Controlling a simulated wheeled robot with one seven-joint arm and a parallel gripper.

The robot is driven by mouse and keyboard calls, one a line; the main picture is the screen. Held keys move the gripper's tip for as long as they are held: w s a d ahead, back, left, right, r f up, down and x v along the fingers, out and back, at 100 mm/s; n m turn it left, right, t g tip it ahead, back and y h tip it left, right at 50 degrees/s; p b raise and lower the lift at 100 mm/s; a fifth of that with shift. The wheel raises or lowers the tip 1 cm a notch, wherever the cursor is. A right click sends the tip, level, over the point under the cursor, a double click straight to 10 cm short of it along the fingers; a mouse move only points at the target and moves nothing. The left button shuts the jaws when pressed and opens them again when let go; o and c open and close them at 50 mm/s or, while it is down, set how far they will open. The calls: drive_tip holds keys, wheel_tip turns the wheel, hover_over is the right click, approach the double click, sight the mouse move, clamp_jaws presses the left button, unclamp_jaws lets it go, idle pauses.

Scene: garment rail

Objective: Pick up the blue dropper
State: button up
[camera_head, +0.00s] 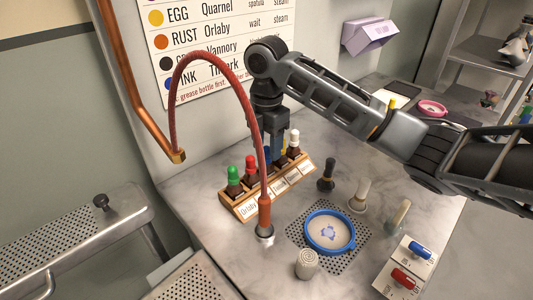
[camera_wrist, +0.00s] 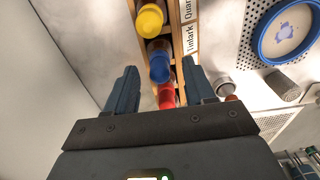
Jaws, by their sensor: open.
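The blue dropper (camera_wrist: 160,68) stands in a wooden rack between a yellow-capped dropper (camera_wrist: 150,20) and a red-capped one (camera_wrist: 167,98). In the wrist view its blue cap appears between the two fingertips of my gripper (camera_wrist: 160,78), a finger on either side. My gripper is open and nothing is held. In the head view my gripper (camera_head: 273,140) points down over the middle of the rack (camera_head: 243,209) and hides most of the blue dropper. How far the fingers reach down around the cap is hard to tell.
Green (camera_head: 234,180), red and white (camera_head: 293,143) capped droppers share the rack. A red hose (camera_head: 205,60) arches in front of my gripper. A blue-rimmed dish (camera_head: 312,245), several stamp-like handles and a switch panel (camera_head: 405,265) stand to the right on the marble counter.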

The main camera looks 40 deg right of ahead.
drive_tip(key=shift+f, duration=0.65)
clamp_jaws()
